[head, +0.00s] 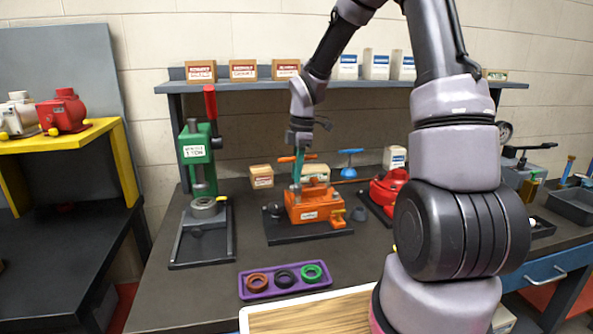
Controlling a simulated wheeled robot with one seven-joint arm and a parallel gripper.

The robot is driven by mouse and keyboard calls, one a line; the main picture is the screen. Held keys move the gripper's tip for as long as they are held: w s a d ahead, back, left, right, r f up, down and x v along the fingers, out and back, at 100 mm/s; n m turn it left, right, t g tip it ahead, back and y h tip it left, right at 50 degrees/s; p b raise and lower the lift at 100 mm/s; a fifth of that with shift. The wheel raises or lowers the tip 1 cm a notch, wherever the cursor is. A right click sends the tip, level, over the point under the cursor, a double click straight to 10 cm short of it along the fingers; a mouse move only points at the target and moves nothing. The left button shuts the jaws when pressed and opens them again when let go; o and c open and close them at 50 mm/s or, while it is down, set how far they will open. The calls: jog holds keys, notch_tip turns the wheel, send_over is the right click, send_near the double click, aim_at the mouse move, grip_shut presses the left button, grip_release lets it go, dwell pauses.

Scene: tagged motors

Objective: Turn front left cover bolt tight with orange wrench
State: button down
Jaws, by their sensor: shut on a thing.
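The orange wrench (285,159) has a T-shaped handle and stands over the left part of an orange motor housing (320,212). My gripper (299,149) points down from above and is shut on the wrench at its handle. A teal upright piece below the handle reaches down to the housing. The front left cover bolt is too small and too covered to make out, so I cannot tell whether the wrench sits on it. The housing rests on a dark base plate (300,236).
A blue T-handled tool (350,152) stands behind right. A green press (197,160) with a red lever stands left. A red motor (388,190) sits right, partly behind my arm. A purple tray (247,289) with three rings lies in front. A shelf (235,86) with boxes runs above.

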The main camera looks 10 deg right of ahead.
jog(key=shift+n, duration=0.3)
jog(key=shift+f, duration=0.1)
jog(key=shift+f, duration=1.1)
